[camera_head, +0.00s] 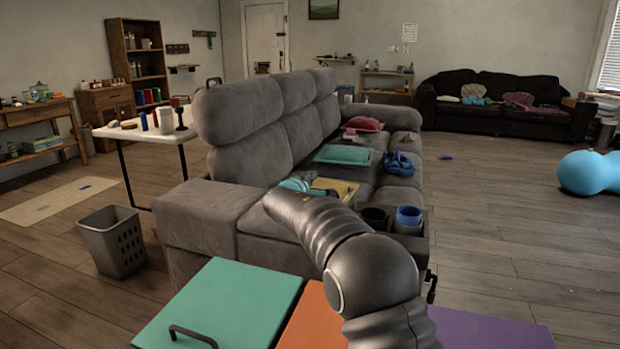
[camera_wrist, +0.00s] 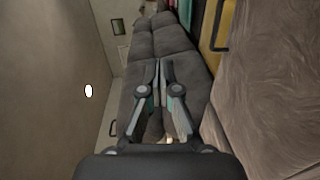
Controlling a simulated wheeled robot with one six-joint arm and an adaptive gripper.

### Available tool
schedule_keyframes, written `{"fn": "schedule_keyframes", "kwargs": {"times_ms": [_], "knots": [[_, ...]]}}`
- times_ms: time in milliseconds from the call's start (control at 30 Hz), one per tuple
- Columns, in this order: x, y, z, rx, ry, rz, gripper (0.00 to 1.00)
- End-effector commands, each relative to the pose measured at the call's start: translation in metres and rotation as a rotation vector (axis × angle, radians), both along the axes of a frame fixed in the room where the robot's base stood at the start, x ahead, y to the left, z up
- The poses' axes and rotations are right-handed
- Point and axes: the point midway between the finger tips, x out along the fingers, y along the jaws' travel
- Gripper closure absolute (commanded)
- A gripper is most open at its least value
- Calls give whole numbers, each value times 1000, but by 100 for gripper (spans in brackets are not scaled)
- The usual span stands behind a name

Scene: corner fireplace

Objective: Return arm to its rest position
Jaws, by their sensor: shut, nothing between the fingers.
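My arm reaches forward and left from the lower right of the head view, over the coloured lids and toward the near end of the grey sofa (camera_head: 210,210). My gripper's fingers are not clearly made out in the head view, at the far end of the arm. The wrist view shows my gripper (camera_wrist: 160,66) with its two fingertips together and nothing between them. The grey sofa (camera_wrist: 150,80) lies behind the fingers in that tilted view. I cannot tell the distance from the fingers to it.
A teal lid (camera_head: 225,305) with a black handle, an orange lid (camera_head: 315,318) and a purple lid (camera_head: 490,333) lie under my arm. A grey basket (camera_head: 112,243) stands left. Open floor (camera_head: 510,240) lies right.

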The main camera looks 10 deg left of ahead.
Motion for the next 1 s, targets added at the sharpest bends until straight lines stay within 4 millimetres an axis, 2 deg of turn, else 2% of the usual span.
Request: {"fn": "schedule_keyframes", "kwargs": {"times_ms": [133, 233, 367, 467, 700, 867, 1000], "knots": [[-6, -5, 3, 7, 3, -9, 100], [-11, -26, 11, 31, 21, -40, 100], [-23, -76, 28, 96, 67, -116, 100], [-40, -121, 39, 158, 114, -187, 100], [-95, -218, 54, 313, 223, -347, 100], [-143, -273, 56, 423, 293, -444, 100], [-190, -313, 53, 523, 354, -521, 100]]}}
